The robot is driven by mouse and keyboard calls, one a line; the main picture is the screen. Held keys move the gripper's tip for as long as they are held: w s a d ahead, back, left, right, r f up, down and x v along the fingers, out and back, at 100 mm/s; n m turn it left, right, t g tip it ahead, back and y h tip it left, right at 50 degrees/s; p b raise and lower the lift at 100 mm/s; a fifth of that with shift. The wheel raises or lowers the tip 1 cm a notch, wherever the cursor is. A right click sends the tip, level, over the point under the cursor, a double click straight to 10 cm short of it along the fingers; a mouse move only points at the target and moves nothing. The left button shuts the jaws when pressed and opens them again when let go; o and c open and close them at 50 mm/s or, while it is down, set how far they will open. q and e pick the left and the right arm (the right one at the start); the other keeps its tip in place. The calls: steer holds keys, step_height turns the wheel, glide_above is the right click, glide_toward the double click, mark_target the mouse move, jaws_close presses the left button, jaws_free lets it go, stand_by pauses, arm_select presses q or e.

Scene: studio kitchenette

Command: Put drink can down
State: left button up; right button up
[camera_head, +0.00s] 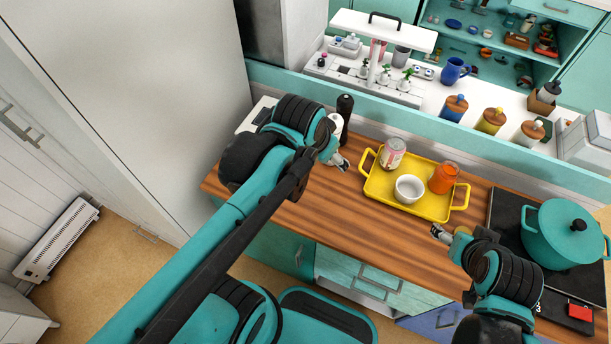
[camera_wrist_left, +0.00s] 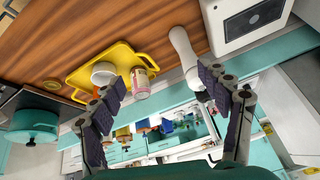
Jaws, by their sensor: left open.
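The drink can (camera_head: 392,153), white and pink with a metal top, stands upright in the yellow tray (camera_head: 376,188) near its back left corner. It also shows in the left wrist view (camera_wrist_left: 140,84). My left gripper (camera_head: 341,161) is open and empty, to the left of the tray and apart from the can. Its two spread fingers show in the left wrist view (camera_wrist_left: 172,95). My right gripper (camera_head: 438,232) is in front of the tray, over the counter's front edge; whether its fingers are open is too small to tell.
A white bowl (camera_head: 409,189) and an orange container (camera_head: 443,178) share the tray. A dark pepper mill (camera_head: 345,116) stands behind my left gripper. A teal pot (camera_head: 563,234) sits on the cooktop at right. Bare wooden counter (camera_head: 335,215) lies in front of the tray.

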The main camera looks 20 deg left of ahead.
arm_select(q)
steer(key=s+a+f+n+t, duration=0.1)
steer(key=s+a+f+n, duration=0.1)
steer(key=s, duration=0.4)
steer(key=shift+f+n+t, duration=0.3)
steer(key=shift+f+n, duration=0.4)
steer(key=shift+f, duration=0.2)
